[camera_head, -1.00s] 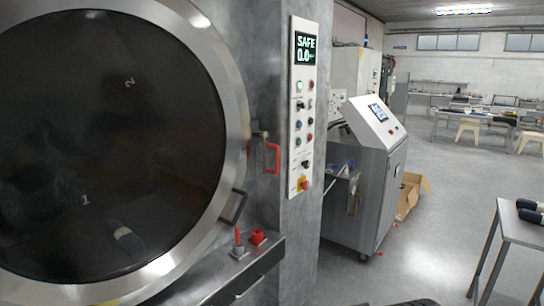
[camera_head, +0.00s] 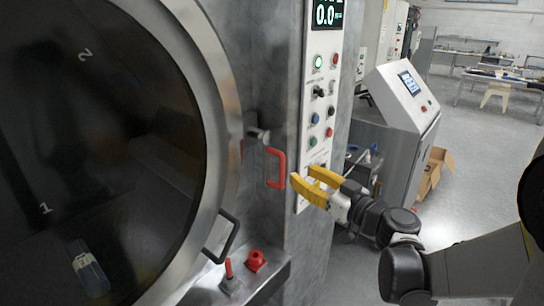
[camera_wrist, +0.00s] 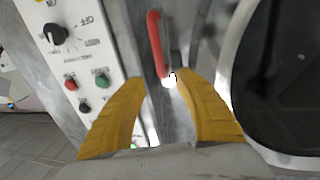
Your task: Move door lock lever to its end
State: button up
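The door lock lever has a red handle (camera_head: 277,168) on the metal wall between the round door and the control panel. In the wrist view the red handle (camera_wrist: 156,42) lies ahead of the fingertips, in line with the gap between them. My gripper (camera_head: 302,178) with yellow fingers is just right of the handle in the head view. It also shows in the wrist view (camera_wrist: 162,78), with its fingers spread apart and nothing between them. The handle appears clear of both fingers.
The round door (camera_head: 90,150) has a black handle (camera_head: 222,236) at its lower right edge. A control panel (camera_head: 318,110) stands close behind my gripper. A ledge (camera_head: 255,280) below carries a red-tipped lever (camera_head: 229,270) and a red knob (camera_head: 255,260).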

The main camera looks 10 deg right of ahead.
aim_at(284, 164)
jog(key=b+x, duration=0.1)
jog(key=x, duration=0.8)
jog(key=shift+s+f, duration=0.1)
grip_shut()
